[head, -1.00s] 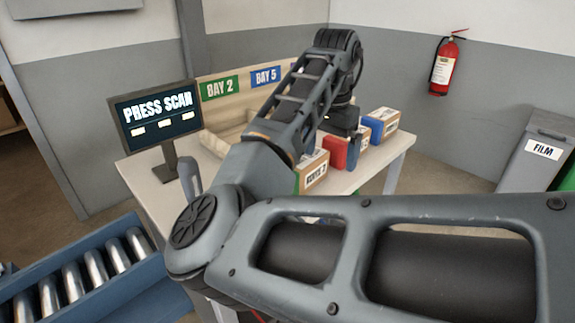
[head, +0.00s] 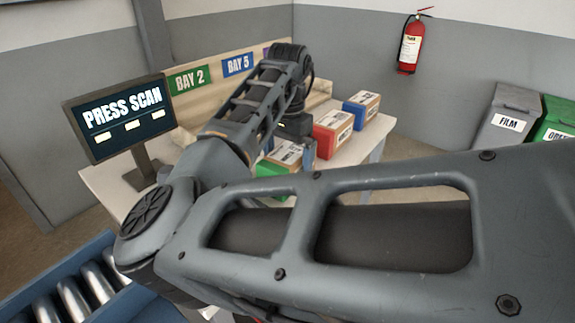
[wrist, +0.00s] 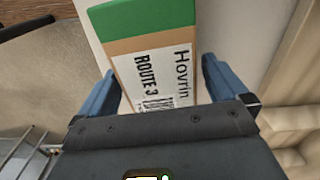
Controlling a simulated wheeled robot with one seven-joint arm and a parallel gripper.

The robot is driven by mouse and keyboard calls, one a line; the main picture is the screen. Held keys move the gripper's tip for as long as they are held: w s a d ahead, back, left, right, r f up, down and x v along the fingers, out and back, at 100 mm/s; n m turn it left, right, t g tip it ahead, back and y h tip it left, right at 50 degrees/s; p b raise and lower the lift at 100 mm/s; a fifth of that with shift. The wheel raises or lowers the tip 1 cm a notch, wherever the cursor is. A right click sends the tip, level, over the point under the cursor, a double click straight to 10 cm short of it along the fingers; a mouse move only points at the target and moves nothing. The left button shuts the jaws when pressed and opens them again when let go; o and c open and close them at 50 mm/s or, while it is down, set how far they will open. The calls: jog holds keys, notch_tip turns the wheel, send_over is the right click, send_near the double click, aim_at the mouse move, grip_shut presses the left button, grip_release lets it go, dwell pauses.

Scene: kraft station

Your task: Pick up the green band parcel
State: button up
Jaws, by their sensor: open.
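The green band parcel (head: 270,169) is a cardboard box with a green end and a white label, partly hidden by my arm in the head view. In the wrist view the parcel (wrist: 150,45) shows its label reading "Hovrin" and "ROUTE 3". My gripper (wrist: 157,72) is open, with one blue finger on each side of the parcel. Whether the fingers touch it, I cannot tell. In the head view my gripper is over the green band parcel, its tips mostly hidden.
A red band parcel (head: 328,138) stands just right of the green one, and a blue band parcel (head: 360,110) farther back. A "PRESS SCAN" screen (head: 118,112) stands at the table's left. A roller conveyor (head: 60,290) is at lower left.

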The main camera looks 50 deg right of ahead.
jog(key=shift+f, duration=0.65)
jog(key=shift+c, duration=0.5)
jog(key=c, duration=1.1)
jog(key=shift+r, duration=0.15)
